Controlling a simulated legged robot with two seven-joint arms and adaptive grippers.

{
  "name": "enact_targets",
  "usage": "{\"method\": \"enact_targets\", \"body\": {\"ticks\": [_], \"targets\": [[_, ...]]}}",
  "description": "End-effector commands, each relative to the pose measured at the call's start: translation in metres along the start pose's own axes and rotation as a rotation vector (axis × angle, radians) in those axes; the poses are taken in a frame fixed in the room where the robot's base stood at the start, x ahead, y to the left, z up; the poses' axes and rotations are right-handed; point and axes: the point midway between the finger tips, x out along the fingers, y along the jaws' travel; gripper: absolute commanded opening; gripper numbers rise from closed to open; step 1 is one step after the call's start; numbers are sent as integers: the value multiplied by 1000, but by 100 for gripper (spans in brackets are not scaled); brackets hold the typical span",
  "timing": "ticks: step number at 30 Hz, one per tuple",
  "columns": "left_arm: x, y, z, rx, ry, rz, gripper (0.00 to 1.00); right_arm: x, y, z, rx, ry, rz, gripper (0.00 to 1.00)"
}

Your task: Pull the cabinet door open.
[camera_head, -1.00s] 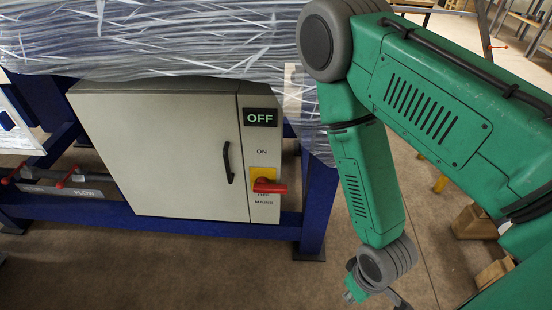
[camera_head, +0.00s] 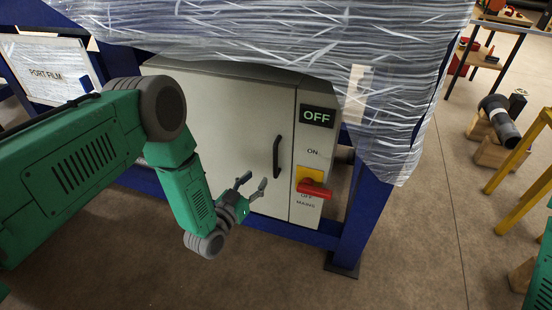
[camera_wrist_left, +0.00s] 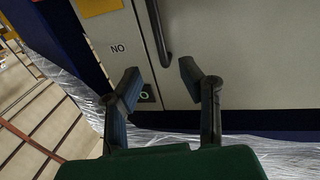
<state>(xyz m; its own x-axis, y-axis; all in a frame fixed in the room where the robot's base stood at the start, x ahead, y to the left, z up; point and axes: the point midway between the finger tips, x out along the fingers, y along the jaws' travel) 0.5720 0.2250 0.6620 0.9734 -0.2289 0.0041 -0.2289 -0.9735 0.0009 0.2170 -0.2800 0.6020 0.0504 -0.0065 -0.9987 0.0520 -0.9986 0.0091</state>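The grey cabinet door (camera_head: 215,115) is shut, flush with its frame. Its black bar handle (camera_head: 278,157) is upright near the door's right edge. My left gripper (camera_head: 256,180) is open and empty, in front of the door, just left of and below the handle. In the left wrist view the gripper (camera_wrist_left: 161,72) has its fingers spread, and the handle (camera_wrist_left: 159,35) runs down toward the gap between the tips. The handle does not look gripped. My right gripper is out of view.
A red rotary switch (camera_head: 314,188) on a yellow plate and an OFF sign (camera_head: 317,116) sit right of the handle. Plastic wrap (camera_head: 390,130) hangs over the cabinet's top and right. A blue frame leg (camera_head: 358,225) stands right. The floor in front is clear.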

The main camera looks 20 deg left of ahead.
Motion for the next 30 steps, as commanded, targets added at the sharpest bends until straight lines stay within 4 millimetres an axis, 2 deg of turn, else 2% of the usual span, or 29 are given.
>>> {"method": "enact_targets", "body": {"ticks": [9, 15, 21, 29, 30], "targets": [[68, 0, 1, 0, 2, -1, 34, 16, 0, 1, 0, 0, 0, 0], [100, 0, 2, 0, -1, 0, 34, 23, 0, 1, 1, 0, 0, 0], [114, 0, 1, -1, -3, 0, 34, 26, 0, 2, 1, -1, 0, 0], [116, 0, 1, -1, -4, 0, 34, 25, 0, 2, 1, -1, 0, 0], [116, 0, 1, -1, -4, 0, 31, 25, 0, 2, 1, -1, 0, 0]]}}
